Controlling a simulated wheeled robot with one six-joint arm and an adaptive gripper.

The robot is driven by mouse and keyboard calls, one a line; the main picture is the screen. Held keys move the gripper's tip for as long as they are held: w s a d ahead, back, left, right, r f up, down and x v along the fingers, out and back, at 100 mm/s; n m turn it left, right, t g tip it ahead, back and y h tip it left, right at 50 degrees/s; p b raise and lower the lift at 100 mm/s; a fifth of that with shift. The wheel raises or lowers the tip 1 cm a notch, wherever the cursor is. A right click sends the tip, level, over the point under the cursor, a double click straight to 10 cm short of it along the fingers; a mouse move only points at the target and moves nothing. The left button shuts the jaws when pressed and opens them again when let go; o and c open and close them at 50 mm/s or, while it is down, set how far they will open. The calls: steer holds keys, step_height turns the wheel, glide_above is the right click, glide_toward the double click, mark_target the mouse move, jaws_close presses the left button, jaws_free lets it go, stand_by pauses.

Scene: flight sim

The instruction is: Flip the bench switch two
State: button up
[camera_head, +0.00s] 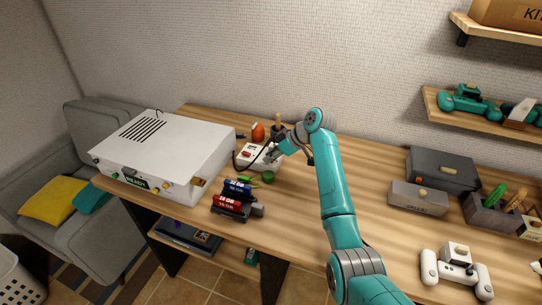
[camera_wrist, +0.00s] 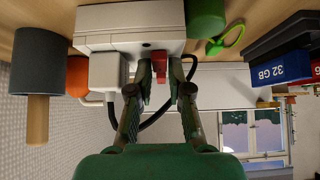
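The bench switch is a white box (camera_wrist: 150,22) with a red switch part (camera_wrist: 159,66) on its face. In the wrist view the picture is upside down and the box hangs from the tabletop at the top. In the head view the white box (camera_head: 250,158) stands on the table beside the large white instrument. My gripper (camera_wrist: 161,66) is at the box's face, with one finger on each side of the red part. The fingers are a small gap apart; I cannot tell whether they press on it. In the head view my gripper (camera_head: 275,155) partly covers the box.
A large white instrument (camera_head: 175,145) stands left. Blue and red labelled blocks (camera_head: 235,197) lie in front, with a green cup (camera_head: 268,177) close by. An orange object (camera_head: 258,132) is behind. A dark cable runs by the fingers.

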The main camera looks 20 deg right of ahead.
stand_by(0.3)
steer(key=v, duration=1.2)
steer(key=shift+f, duration=0.1)
